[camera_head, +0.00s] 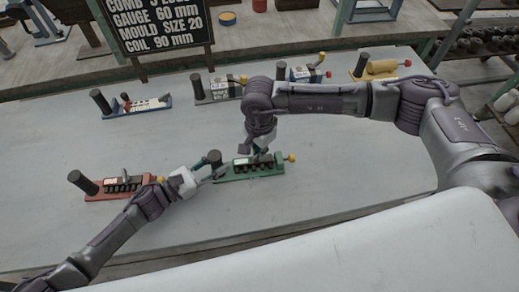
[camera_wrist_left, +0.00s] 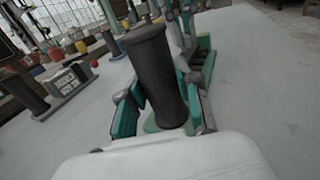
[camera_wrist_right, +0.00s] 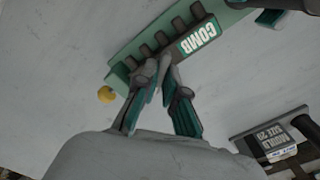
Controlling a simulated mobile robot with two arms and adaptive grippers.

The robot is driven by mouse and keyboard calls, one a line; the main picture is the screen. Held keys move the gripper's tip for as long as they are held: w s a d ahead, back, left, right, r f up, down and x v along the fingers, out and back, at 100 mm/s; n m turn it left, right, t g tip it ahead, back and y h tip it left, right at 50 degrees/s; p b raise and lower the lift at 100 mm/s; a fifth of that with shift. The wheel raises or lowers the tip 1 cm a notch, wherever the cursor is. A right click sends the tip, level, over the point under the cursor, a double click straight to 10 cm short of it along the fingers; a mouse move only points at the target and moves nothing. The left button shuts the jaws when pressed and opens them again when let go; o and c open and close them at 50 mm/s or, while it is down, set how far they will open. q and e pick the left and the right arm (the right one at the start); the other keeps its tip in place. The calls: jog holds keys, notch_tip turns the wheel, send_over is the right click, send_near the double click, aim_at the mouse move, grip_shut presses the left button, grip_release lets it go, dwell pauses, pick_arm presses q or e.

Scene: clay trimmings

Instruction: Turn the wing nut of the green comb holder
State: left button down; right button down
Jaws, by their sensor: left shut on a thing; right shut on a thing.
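The green comb holder (camera_head: 250,176) lies near the front middle of the table, with a black toothed bar and a COMB label (camera_wrist_right: 198,37) on it. Its dark upright post (camera_wrist_left: 155,75) stands at its left end. My left gripper (camera_head: 203,175) is shut around this post; teal finger pads show on both sides in the left wrist view (camera_wrist_left: 163,115). My right gripper (camera_head: 262,157) reaches down from above onto the holder's bar. In the right wrist view its fingertips (camera_wrist_right: 163,72) are closed together beside the label; the wing nut between them is mostly hidden.
A red holder (camera_head: 90,193) lies to the left. A blue holder (camera_head: 150,107), a grey one (camera_head: 215,96) and a yellow one (camera_head: 380,70) stand along the back. A yellow knob (camera_wrist_right: 106,94) sits at the green holder's right end. A black sign (camera_head: 155,25) stands behind.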

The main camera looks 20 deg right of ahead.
jog(key=c, duration=1.3)
grip_release()
jog(key=shift+o, duration=0.2)
notch_tip(320, 180, up, 12)
pick_arm(q)
jog(key=c, duration=0.7)
grip_release()
